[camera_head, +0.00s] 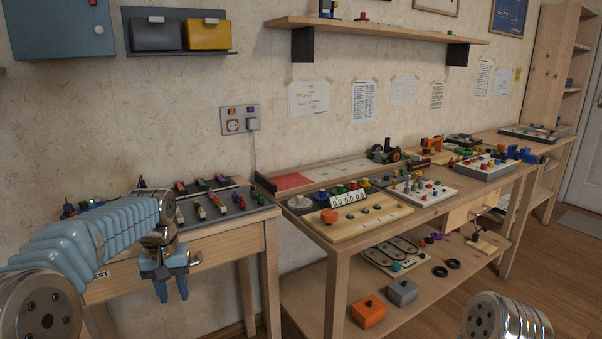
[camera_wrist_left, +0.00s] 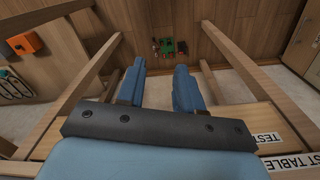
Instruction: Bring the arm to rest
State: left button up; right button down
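My left arm comes in from the left with a blue ribbed sleeve. My left gripper (camera_head: 172,289) points down in front of the front edge of the left table (camera_head: 225,227), below its top. In the left wrist view the gripper (camera_wrist_left: 160,72) has two blue fingers apart with nothing between them. It is open and empty. At the bottom right of the head view only a metal link of my right arm shows; the right gripper is out of view.
Left table carries switch panels (camera_head: 212,203). The right workbench (camera_head: 330,245) holds several boards; its lower shelf has an orange box (camera_head: 368,311) and grey box (camera_head: 402,292). Below the left gripper, a green item (camera_wrist_left: 168,46) shows on the wooden floor. Table legs flank the gripper.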

pick_arm(q)
jog(key=s+d+f+h, duration=0.1)
jog(key=d+f, duration=0.2)
jog(key=f, duration=0.5)
jog(key=s+d+f+m, duration=0.1)
jog(key=s+d+f, duration=0.1)
jog(key=f, duration=0.7)
jog(key=s+d+f+h, duration=0.1)
jog(key=d+f, duration=0.2)
jog(key=f, duration=0.5)
jog(key=s+d+f+h, duration=0.1)
jog(key=s+d+f, duration=0.3)
jog(key=s, duration=0.6)
jog(key=s+d+f+h, duration=0.1)
jog(key=s+d+f, duration=0.4)
jog(key=s+f, duration=0.4)
jog(key=shift+s+d+f, duration=0.15)
jog(key=shift+s+f, duration=0.05)
jog(key=shift+s, duration=0.65)
jog(key=shift+c, duration=0.5)
